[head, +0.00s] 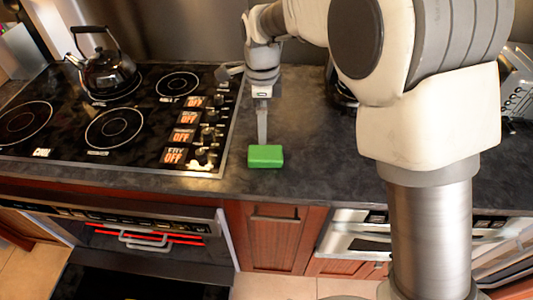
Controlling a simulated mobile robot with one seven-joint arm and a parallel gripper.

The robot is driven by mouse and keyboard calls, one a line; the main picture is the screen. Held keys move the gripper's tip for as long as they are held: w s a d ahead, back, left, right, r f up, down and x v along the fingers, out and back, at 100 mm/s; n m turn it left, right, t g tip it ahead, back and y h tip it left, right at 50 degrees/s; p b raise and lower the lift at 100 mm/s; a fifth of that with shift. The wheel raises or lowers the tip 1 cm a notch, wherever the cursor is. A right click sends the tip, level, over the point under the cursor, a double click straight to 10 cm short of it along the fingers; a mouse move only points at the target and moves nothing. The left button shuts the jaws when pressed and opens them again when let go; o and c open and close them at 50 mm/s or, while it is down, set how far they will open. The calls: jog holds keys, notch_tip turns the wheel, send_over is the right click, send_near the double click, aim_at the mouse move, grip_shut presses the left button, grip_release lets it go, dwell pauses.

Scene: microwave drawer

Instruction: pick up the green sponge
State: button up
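The green sponge (265,157) lies flat on the dark countertop (310,145), close to the front edge and just right of the stove. My gripper (262,140) points down at the far side of the sponge, its visible finger ending just behind the sponge's back edge. I see only one narrow finger outline from this angle, so I cannot tell whether the gripper is open or shut, or whether it touches the sponge. The sponge appears to rest on the counter.
A stove (110,120) with a dark kettle (108,70) and a row of control knobs borders the sponge on the left. My arm covers much of the counter on the right. Wooden cabinet doors (268,238) and an oven (150,240) lie below the counter edge.

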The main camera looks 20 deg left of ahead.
send_over(265, 152)
jog(key=f, duration=0.6)
jog(key=shift+s+a+f, duration=0.1)
jog(key=shift+a+f, duration=0.1)
jog(key=shift+f, duration=0.1)
jog(key=shift+d+f, duration=0.15)
jog(key=shift+f, duration=1.2)
jog(key=shift+d+f, duration=0.1)
jog(key=shift+f, duration=1.2)
jog(key=c, duration=1.2)
jog(key=shift+r, duration=0.15)
jog(key=shift+r, duration=0.55)
notch_tip(265, 152, up, 3)
jog(key=shift+f, duration=0.1)
jog(key=s+d+r, duration=0.2)
jog(key=d, duration=0.1)
jog(key=s+d+r, duration=0.2)
jog(key=d, duration=0.1)
jog(key=s+d+r, duration=0.2)
jog(key=d+r, duration=0.1)
jog(key=d, duration=0.1)
jog(key=shift+b, duration=0.35)
